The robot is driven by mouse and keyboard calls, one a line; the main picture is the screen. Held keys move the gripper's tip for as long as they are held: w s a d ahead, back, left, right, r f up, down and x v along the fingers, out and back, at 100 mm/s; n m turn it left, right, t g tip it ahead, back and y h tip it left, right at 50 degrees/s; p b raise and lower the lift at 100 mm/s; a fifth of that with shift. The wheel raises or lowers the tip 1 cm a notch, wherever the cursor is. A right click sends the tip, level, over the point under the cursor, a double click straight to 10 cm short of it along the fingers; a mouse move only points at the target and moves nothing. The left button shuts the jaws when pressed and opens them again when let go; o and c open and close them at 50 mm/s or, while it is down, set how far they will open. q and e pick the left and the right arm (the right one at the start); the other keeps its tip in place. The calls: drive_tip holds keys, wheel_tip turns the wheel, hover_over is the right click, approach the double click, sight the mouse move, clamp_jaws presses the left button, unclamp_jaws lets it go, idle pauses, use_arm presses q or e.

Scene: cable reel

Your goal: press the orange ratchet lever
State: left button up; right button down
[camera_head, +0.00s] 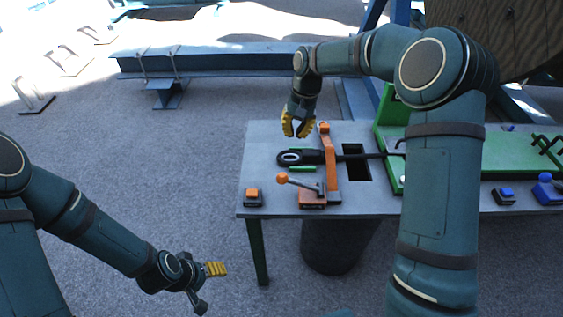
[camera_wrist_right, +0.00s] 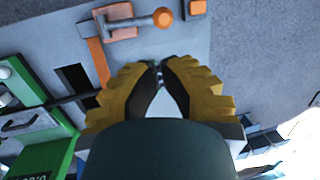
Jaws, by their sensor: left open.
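An orange-knobbed lever (camera_head: 300,184) on an orange base sits at the front of the grey worktable (camera_head: 268,150), and its ball knob points left. It also shows near the top of the right wrist view (camera_wrist_right: 140,22). My left gripper (camera_head: 214,286) is open and empty, low over the floor left of the table.
An orange push-button (camera_head: 253,196) is at the table's front left corner. A black cable (camera_head: 355,156) with a looped end runs past the orange arm to a green frame (camera_head: 397,170). A blue button (camera_head: 504,195) sits to the right. A dark bin (camera_head: 335,245) stands under the table.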

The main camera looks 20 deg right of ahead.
drive_tip(key=shift+s, duration=0.15)
hover_over(301, 184)
drive_tip(key=w+a, duration=0.3)
drive_tip(key=a, duration=0.1)
wheel_tip(301, 184, down, 14)
drive_tip(key=shift+r+b, duration=0.1)
drive_tip(key=shift+b, duration=0.3)
